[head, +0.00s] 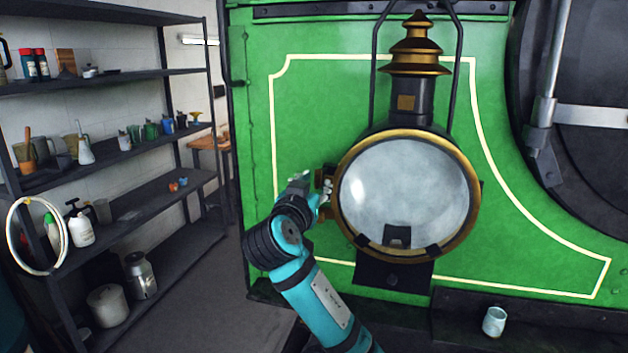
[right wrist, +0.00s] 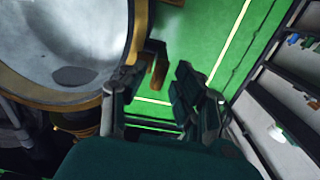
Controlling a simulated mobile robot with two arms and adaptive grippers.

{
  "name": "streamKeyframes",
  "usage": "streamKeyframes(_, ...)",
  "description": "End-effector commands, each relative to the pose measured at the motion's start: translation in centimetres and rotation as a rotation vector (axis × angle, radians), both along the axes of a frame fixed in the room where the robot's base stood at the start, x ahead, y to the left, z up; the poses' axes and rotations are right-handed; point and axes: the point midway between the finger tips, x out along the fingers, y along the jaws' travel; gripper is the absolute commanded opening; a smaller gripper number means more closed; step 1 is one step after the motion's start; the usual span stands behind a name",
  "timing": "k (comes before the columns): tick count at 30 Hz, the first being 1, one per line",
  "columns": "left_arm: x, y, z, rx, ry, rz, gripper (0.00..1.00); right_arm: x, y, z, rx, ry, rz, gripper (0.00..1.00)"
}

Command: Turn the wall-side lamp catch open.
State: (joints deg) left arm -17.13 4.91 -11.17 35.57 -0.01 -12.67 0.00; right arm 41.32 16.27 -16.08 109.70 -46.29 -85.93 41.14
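A large round lamp (head: 405,195) with a brass rim and cloudy glass hangs on the green tram front. It also fills the upper left of the right wrist view (right wrist: 60,45). A brown, brassy catch (head: 323,178) sits at the lamp's left edge, on the side of the shelves. In the right wrist view the catch (right wrist: 158,68) shows close to the left fingertip, in the gap between the fingers. My right gripper (head: 322,194) is open beside the lamp's left rim and partly covers the catch. Whether a finger touches it, I cannot tell. My left gripper is out of view.
A dark shelf unit (head: 110,75) with bottles, cups and cans stands at the left by the white wall. A pale cup (head: 494,320) stands on the dark ledge at the lower right. A dark round door (head: 580,100) is at the right.

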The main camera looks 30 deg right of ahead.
Motion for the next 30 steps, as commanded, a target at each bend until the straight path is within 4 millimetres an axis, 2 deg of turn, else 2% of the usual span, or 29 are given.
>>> streamKeyframes(3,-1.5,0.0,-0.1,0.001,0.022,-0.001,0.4,0.1,-0.1,0.0,0.001,-0.001,0.001,0.31)
streamKeyframes(7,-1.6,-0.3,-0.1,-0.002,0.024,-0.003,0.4,0.0,0.0,0.0,0.001,-0.001,0.0,0.31)
streamKeyframes(14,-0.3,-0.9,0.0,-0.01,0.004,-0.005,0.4,0.0,0.0,0.0,0.0,0.0,0.0,0.01)
streamKeyframes(20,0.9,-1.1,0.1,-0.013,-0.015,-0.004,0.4,0.0,0.0,0.0,0.001,0.001,-0.001,0.0)
streamKeyframes(30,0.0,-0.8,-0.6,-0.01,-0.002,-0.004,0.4,0.0,0.0,0.0,-0.045,0.055,-0.001,0.0)
